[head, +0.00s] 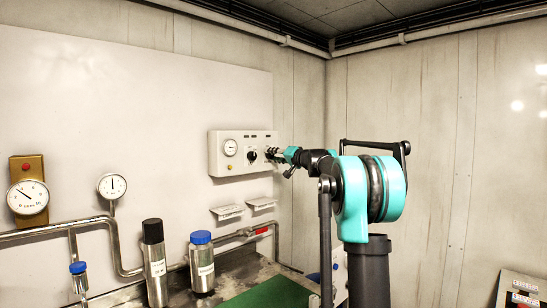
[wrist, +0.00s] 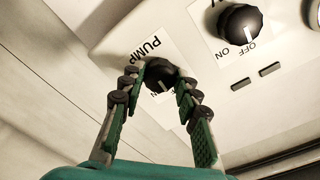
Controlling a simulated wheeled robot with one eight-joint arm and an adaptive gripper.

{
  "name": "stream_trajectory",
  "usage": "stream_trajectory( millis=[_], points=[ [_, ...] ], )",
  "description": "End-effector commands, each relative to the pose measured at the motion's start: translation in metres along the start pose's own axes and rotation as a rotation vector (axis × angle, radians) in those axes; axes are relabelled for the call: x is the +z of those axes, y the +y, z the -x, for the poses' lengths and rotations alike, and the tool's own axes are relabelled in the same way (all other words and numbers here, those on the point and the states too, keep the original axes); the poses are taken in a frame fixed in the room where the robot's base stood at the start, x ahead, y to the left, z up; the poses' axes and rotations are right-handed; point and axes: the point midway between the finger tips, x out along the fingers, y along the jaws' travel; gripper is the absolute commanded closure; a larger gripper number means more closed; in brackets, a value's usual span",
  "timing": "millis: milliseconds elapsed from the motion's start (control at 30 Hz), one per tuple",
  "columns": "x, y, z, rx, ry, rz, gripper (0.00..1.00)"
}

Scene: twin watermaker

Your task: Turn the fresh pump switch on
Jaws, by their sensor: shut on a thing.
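A white control box (head: 216,160) hangs on the wall in the head view, with a round gauge and black rotary switches. My gripper (head: 278,154) reaches its right side from the right. In the wrist view, my gripper's two green fingers (wrist: 158,82) are closed around a black switch knob (wrist: 158,66). The label beside it reads "PUMP"; any other word on it is hidden. A pale pointer mark shows on the knob's near side, next to partly covered lettering, and I cannot tell clearly which position it marks.
A second black knob (wrist: 240,24) with OFF and ON marks sits beside the held one; its white pointer is toward OFF. Below the box are two small wall labels (head: 227,212), pipes and bottles (head: 201,265) on a bench. The wall above is clear.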

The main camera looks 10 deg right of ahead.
Motion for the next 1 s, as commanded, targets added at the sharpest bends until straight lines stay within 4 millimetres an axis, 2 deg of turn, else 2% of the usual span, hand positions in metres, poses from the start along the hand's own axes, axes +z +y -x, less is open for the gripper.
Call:
stream_trajectory(
  millis=[1000],
  points=[
    [-0.0021, -0.001, 0.0005, 0.026, -0.024, -0.837, 0.97]
  ],
)
